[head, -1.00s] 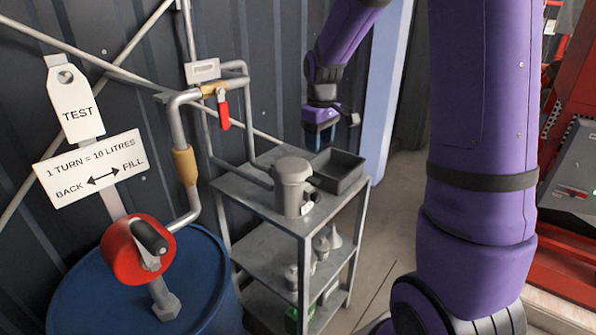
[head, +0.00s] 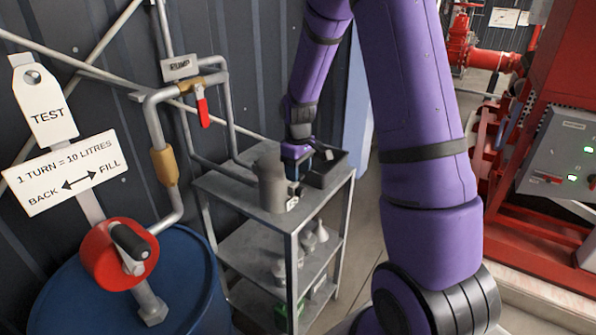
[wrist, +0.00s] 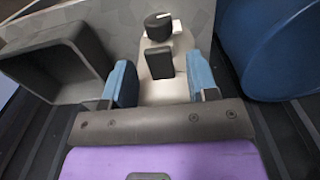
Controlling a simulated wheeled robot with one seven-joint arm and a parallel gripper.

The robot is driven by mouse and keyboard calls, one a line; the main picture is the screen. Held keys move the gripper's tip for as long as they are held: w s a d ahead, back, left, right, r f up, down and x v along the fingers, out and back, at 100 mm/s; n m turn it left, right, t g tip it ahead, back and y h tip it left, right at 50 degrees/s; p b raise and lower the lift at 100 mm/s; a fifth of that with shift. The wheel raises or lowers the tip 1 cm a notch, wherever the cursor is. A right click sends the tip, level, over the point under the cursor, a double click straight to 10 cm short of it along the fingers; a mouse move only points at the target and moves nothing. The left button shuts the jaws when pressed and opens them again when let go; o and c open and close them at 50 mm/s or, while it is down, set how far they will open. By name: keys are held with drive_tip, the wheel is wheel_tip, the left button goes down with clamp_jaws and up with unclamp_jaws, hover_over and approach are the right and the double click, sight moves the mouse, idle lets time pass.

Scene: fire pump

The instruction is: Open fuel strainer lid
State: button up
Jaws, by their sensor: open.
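The grey fuel strainer (head: 271,186) is a pot standing upright on the top shelf of a metal cart. My gripper (head: 293,178) is at its upper right side in the head view, covering part of it. In the wrist view my gripper (wrist: 161,86) is open, its two blue fingers either side of a pale grey part (wrist: 165,92) with a black upright block (wrist: 166,63). A round black knob (wrist: 157,27) with a white mark lies just beyond. I cannot tell whether the fingers touch anything. The lid is partly hidden by my gripper in the head view.
A dark open tray (head: 331,168) is close to my gripper's right; it also shows in the wrist view (wrist: 50,75). A blue drum (head: 195,275) with a red crank stands at left. Pipes with a red-handled valve (head: 203,112) run along the wall behind.

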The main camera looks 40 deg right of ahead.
drive_tip(key=shift+f, duration=0.25)
clamp_jaws()
drive_tip(key=shift+r, duration=0.1)
